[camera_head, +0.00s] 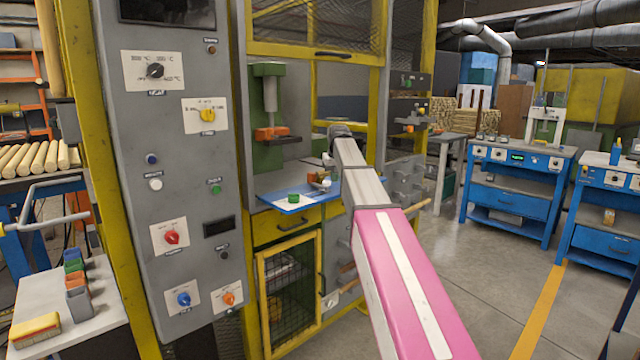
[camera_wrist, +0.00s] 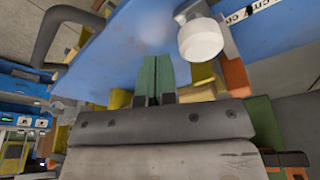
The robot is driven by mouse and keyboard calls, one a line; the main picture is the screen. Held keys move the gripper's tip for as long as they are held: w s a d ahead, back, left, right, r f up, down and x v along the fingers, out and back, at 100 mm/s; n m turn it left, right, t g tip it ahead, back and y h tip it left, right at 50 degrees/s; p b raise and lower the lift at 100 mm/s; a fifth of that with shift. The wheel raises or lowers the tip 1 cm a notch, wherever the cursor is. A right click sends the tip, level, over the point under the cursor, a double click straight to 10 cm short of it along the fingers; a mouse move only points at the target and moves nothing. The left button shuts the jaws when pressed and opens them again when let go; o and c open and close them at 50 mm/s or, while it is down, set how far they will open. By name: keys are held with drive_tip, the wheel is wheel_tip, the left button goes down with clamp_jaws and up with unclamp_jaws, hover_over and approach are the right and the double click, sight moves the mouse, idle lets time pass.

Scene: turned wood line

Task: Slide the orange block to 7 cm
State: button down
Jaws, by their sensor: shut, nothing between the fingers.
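My gripper (camera_wrist: 158,62) is shut and empty in the wrist view, its two green fingers side by side in front of a blue surface. To its right is an orange piece (camera_wrist: 235,76), partly hidden by the gripper body; I cannot tell if it is the block. A scale strip marked "cm" (camera_wrist: 242,15) is at the top right, its numbers not readable. In the head view, a small orange-brown block (camera_head: 312,176) is by the blue board (camera_head: 276,202), close to the end of my arm. My fingers are not clear there.
A white round knob (camera_wrist: 200,40) is close to the fingers' right. A green round piece (camera_head: 293,198) lies on the board. A green press (camera_head: 266,100) stands behind it, and a grey control panel (camera_head: 170,190) stands at the left. Open floor (camera_head: 480,270) is at the right.

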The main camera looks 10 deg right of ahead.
sight(329, 181)
drive_tip(key=shift+s+x, duration=0.25)
drive_tip(key=shift+x, duration=0.8)
drive_tip(key=shift+s+a+f, duration=0.1)
drive_tip(key=shift+s+a, duration=0.85)
drive_tip(key=shift+a, duration=0.35)
idle(1.4)
wheel_tip(329, 181, up, 7)
drive_tip(key=d, duration=0.1)
drive_tip(key=shift+w, duration=0.35)
idle(1.0)
